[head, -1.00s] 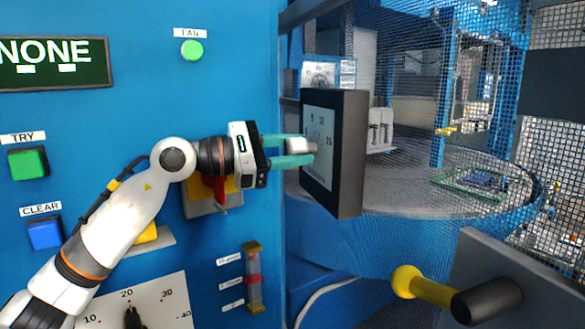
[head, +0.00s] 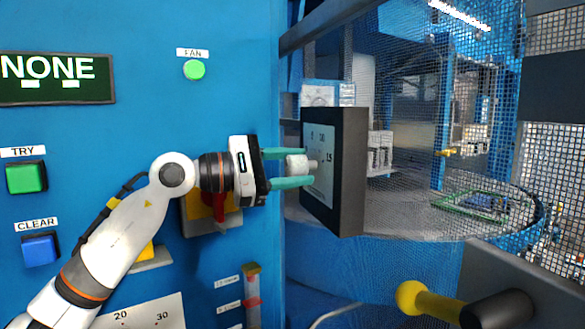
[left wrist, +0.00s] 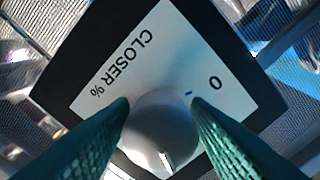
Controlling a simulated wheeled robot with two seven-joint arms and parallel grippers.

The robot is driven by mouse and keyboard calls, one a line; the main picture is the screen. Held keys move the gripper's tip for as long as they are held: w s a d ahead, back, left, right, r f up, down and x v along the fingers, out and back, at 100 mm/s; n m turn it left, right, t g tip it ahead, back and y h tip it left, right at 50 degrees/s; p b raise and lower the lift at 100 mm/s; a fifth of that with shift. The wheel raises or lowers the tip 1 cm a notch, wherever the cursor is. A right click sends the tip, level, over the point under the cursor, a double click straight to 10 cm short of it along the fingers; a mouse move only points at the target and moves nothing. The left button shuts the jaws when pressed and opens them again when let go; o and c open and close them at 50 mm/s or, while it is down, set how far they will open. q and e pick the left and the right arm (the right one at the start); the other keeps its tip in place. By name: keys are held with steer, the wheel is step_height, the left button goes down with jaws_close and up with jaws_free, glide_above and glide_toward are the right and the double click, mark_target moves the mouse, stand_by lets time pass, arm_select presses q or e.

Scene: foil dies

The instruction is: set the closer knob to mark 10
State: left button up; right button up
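The closer knob (head: 297,165) is a pale round knob on the white face of a dark panel box (head: 349,175). In the left wrist view the knob (left wrist: 160,125) shows in front of the plate (left wrist: 150,65) lettered "CLOSER %", with a "0" and a short blue mark near it. A light line shows on the knob's lower side; most other scale marks are hidden there. My left gripper (head: 302,168) is open around the knob, one finger above and one below, with a gap at the lower finger. My right gripper is not in view.
Left on the blue wall are a "NONE" display (head: 55,78), a green TRY button (head: 26,177), a blue CLEAR button (head: 41,249) and a green FAN button (head: 194,69). Wire mesh stands behind the box. A yellow and black handle (head: 430,299) sticks out at lower right.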

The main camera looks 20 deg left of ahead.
arm_select(q)
steer(key=shift+o, duration=1.1)
steer(key=shift+a, duration=0.15)
steer(key=b+v, duration=0.4)
steer(key=v, duration=0.8)
